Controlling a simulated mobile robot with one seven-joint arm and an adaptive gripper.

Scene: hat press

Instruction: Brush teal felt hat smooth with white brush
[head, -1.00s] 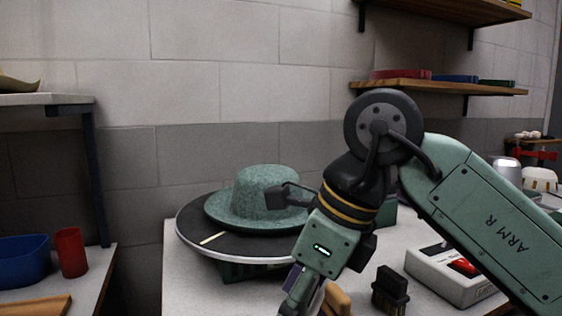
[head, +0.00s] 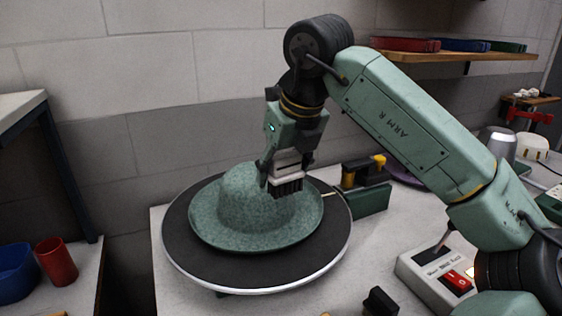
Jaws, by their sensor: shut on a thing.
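The teal felt hat (head: 235,215) sits brim down on a dark round turntable (head: 190,262) with a pale metal rim. Its surface looks mottled. My gripper (head: 287,168) points down over the right side of the hat. It is shut on the white brush (head: 291,171), whose dark bristles face down at the right side of the crown, above the brim. I cannot tell whether the bristles touch the felt. The brush and gripper hide part of the crown's right side.
A grey control box (head: 437,283) with a red switch stands right of the turntable. A dark block (head: 380,301) lies at the front. A green stand with yellow-tipped parts (head: 367,190) is behind right. A red cup (head: 56,261) and blue bin (head: 14,272) are at left.

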